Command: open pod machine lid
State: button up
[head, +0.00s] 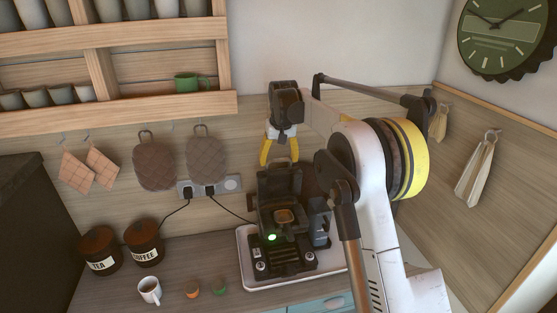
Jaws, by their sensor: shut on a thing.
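The black pod machine (286,252) stands on a white tray on the counter, with a green light lit on its front. Its lid (280,182) stands raised at the back, and a brownish ring-shaped pod holder (284,216) shows in front of it. My gripper (280,161) comes down from above, its yellow fingers at the lid's top edge. It is shut on the lid, with the fingers apart across it. The exact contact is too small to see. My arm hides part of the area right of the machine.
A white mug (150,290), an orange pod (193,288) and a green pod (220,286) are on the counter at left. Tea (100,250) and coffee (144,242) jars stand behind them. Mitts (206,155) hang on the wall near a socket (232,183). A wooden shelf (180,108) is above.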

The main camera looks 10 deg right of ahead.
jog(key=o, duration=1.4)
jog(key=shift+w+f, duration=0.1)
jog(key=v, duration=1.2)
jog(key=s+f+t+b, duration=0.1)
jog(key=s+f+b, duration=0.2)
jog(key=s+b, duration=0.3)
jog(key=s+f+t+b, duration=0.1)
jog(key=s+f+b, duration=0.25)
jog(key=s, duration=0.55)
jog(key=s+f+t+b, duration=0.2)
jog(key=s+f+b, duration=1.2)
jog(key=s+f, duration=1.2)
jog(key=shift+s+f, duration=0.25)
jog(key=shift+f, duration=0.15)
